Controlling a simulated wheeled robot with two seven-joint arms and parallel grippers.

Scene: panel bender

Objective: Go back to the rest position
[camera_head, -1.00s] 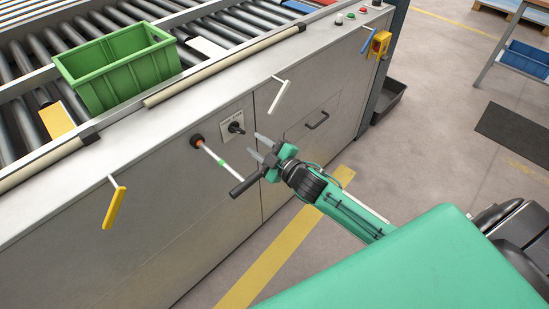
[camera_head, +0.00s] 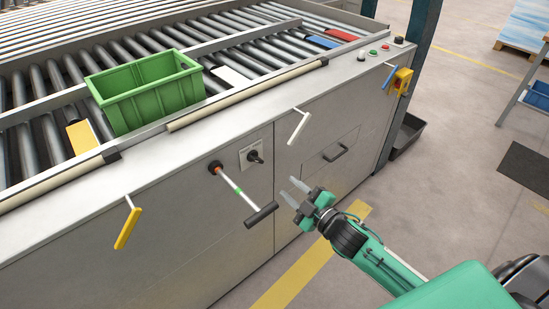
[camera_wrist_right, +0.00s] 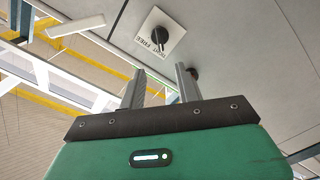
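My right gripper (camera_head: 291,191) is in the head view in front of the machine's front panel, right of a lever with a black grip (camera_head: 261,215). Its two fingers are apart with nothing between them, and it does not touch the lever. In the right wrist view the open fingers (camera_wrist_right: 162,82) point at the panel, near a black rotary switch (camera_wrist_right: 158,38) on a pale plate. The switch also shows in the head view (camera_head: 254,157). My left gripper is not in view.
The machine front (camera_head: 190,230) carries a yellow handle (camera_head: 127,229), a white handle (camera_head: 299,127) and a blue handle (camera_head: 389,77). A green crate (camera_head: 147,92) sits on the rollers. A dark bin (camera_head: 405,137) stands at the machine's right end.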

